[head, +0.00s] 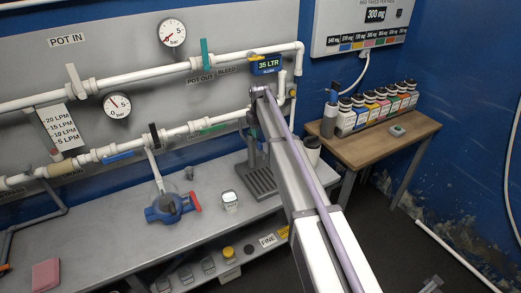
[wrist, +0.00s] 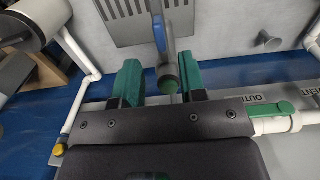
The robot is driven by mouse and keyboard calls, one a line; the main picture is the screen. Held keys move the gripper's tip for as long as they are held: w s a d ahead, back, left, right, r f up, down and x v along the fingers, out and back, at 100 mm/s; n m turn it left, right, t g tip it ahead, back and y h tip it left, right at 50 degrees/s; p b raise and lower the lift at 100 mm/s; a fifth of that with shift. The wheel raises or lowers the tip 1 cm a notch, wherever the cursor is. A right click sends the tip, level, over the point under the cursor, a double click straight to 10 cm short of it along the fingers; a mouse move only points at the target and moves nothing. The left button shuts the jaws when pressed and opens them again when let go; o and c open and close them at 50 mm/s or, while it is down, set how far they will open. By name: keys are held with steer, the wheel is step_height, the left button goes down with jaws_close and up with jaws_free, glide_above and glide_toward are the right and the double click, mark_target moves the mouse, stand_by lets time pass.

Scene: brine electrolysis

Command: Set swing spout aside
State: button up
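The swing spout (wrist: 167,68) shows in the wrist view as a grey tube with a blue part behind it and a round end. It lies between the two green fingers of my gripper (wrist: 163,88). A gap shows at the left finger; the spout looks very close to the right finger, and I cannot tell whether they touch. My gripper is open around it. In the head view my gripper (head: 258,92) is at the pipe wall, under the blue 35 LTR display (head: 267,64). My arm hides most of the spout there.
A slotted drip grate (head: 257,180) lies on the bench below. A blue clamp-like device (head: 171,207) and a small glass jar (head: 229,201) stand to the left. White pipes (head: 150,75) with valves run along the wall. A wooden table (head: 375,144) with bottles stands right.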

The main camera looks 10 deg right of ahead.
mark_target(260, 143)
step_height(260, 143, down, 6)
steer(key=b, duration=0.4)
steer(key=shift+r, duration=0.25)
jaws_close()
